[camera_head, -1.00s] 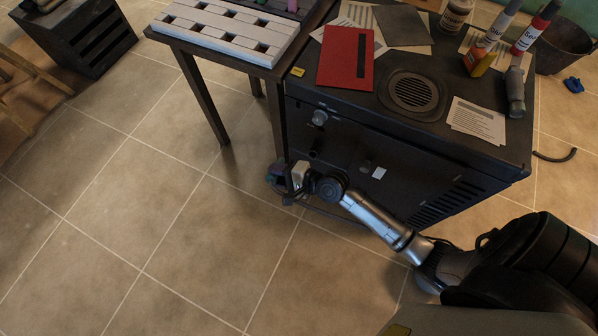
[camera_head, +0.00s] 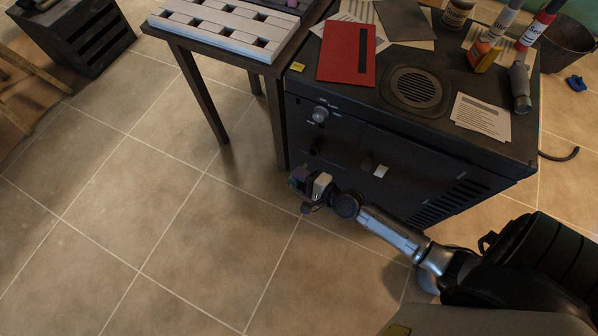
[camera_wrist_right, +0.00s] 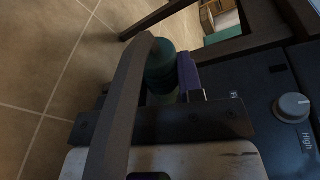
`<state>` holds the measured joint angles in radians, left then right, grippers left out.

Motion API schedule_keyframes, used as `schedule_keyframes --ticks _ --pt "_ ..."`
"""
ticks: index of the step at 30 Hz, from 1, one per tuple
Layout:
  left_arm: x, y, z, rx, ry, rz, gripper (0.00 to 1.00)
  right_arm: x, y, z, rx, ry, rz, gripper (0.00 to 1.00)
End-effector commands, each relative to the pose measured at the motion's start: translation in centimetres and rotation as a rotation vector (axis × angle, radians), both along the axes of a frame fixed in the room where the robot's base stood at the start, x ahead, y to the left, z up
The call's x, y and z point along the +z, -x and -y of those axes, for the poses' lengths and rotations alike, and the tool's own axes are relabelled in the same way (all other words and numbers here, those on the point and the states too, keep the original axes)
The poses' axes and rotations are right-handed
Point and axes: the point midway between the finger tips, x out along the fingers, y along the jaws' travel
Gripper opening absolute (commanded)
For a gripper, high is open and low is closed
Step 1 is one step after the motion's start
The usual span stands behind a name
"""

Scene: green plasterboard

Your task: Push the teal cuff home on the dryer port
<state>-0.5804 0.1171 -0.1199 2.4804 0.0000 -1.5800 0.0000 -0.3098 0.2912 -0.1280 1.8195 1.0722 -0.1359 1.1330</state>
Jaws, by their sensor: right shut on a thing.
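The teal cuff (camera_wrist_right: 160,70) shows in the right wrist view, between the fingers of my right gripper (camera_wrist_right: 168,82), which is shut on it. Contact between cuff and port cannot be seen. My left gripper is not in view.
A red folder (camera_head: 347,52), papers (camera_head: 481,117) and several bottles lie or stand on the dryer top. A dark side table (camera_head: 205,85) with a white slotted rack (camera_head: 225,27) stands to its left. The tiled floor (camera_head: 150,220) in front is clear.

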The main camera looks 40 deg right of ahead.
Motion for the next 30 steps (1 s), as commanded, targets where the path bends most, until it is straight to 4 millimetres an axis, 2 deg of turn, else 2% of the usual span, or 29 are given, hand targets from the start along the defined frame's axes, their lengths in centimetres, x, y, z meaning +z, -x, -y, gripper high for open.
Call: schedule_keyframes --ticks 19,21,30 --pt "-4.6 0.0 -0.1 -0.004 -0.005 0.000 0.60 -2.8 -2.1 4.9 0.001 0.003 0.000 0.04" --pt "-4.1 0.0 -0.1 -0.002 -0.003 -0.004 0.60 -2.3 -2.0 4.7 0.000 0.000 -0.001 0.04" --pt "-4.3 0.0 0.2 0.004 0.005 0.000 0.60 -2.5 -2.1 4.9 0.001 0.001 -0.001 0.04"
